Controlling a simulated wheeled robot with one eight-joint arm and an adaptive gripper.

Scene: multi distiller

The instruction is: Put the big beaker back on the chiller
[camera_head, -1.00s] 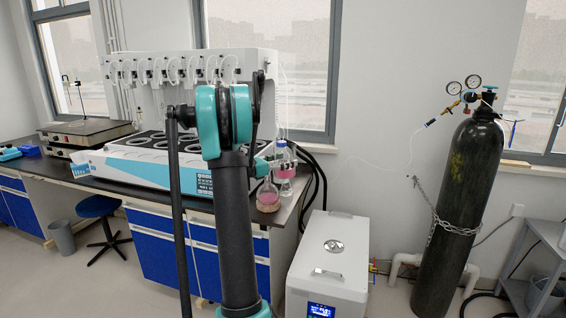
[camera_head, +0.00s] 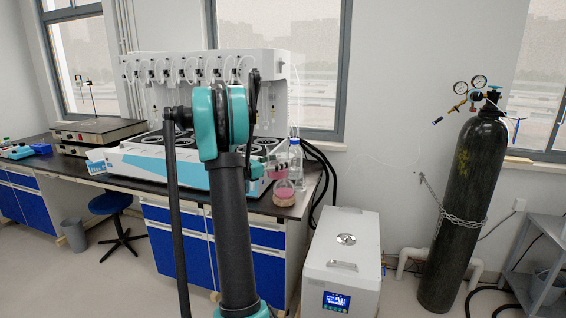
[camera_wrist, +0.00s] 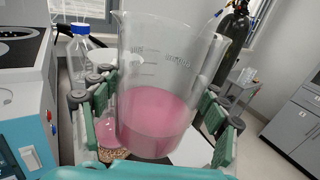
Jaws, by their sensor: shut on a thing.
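The big beaker (camera_wrist: 155,120) is clear glass with pink liquid and fills the middle of the wrist view, looking near upright. My gripper (camera_wrist: 155,128) is shut on it, with green finger pads on either side. In the head view my arm hides most of the gripper, and a pink part (camera_head: 277,168) that looks like the beaker shows just right of the arm, above the bench end. The chiller (camera_head: 340,262) is a white box with a lit display, standing on the floor right of the bench. Its top holds a handle and a round cap.
A round flask of pink liquid (camera_head: 284,192) and a blue-capped bottle (camera_head: 295,158) stand at the bench's right end, close to the gripper in the wrist view. The distiller (camera_head: 130,168) is left. A chained gas cylinder (camera_head: 462,210) stands right of the chiller.

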